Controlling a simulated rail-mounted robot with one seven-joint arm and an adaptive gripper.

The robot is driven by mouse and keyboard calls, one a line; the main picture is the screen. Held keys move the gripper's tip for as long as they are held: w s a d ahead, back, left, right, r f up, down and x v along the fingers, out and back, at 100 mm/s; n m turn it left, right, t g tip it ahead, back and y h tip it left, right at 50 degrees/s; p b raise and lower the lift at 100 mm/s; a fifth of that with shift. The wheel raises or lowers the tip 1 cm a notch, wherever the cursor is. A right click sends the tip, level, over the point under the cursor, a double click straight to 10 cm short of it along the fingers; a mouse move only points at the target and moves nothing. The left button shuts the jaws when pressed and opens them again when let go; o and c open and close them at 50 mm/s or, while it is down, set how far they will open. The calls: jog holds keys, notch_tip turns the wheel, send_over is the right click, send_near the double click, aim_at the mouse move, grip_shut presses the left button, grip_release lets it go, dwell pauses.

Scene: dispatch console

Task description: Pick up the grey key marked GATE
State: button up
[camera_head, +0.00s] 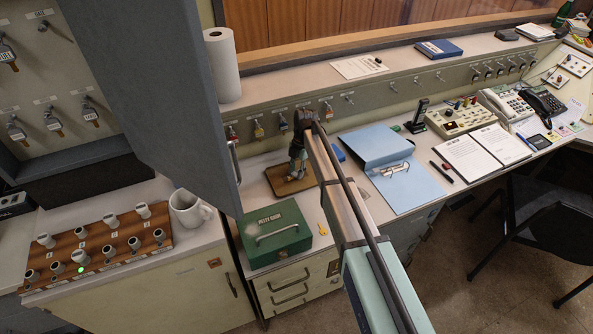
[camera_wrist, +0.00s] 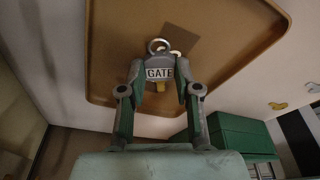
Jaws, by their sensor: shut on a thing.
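The grey key marked GATE (camera_wrist: 160,73) is between the two fingers of my gripper (camera_wrist: 157,88) in the wrist view. Its label faces the camera, a metal ring shows above it and a yellowish tip below. The fingers press on its two sides. Behind it is a brown tray (camera_wrist: 115,45) with a raised rim. In the head view my gripper (camera_head: 296,172) points down over this tray (camera_head: 276,186) on the counter; the key itself is too small to make out there. I cannot tell how far it is above the tray.
A green petty cash box (camera_head: 275,232) stands in front of the tray, with a small yellow key (camera_head: 322,229) to its right. A grey cabinet door (camera_head: 150,85) hangs open at left. Hooks with keys (camera_head: 258,130) line the panel behind. A blue folder (camera_head: 400,180) lies right.

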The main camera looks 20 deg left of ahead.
aim_at(296, 173)
jog(key=shift+r, duration=0.1)
jog(key=shift+s+a+p+v, duration=0.15)
jog(key=shift+p+v, duration=0.1)
jog(key=shift+v, duration=0.55)
jog(key=shift+s+p+v, duration=0.15)
jog(key=shift+p+v, duration=0.1)
jog(key=shift+v, duration=0.5)
jog(key=shift+s+a+p+v, duration=0.1)
jog(key=shift+s+p+v, duration=0.15)
jog(key=shift+v, duration=0.55)
jog(key=shift+r, duration=0.1)
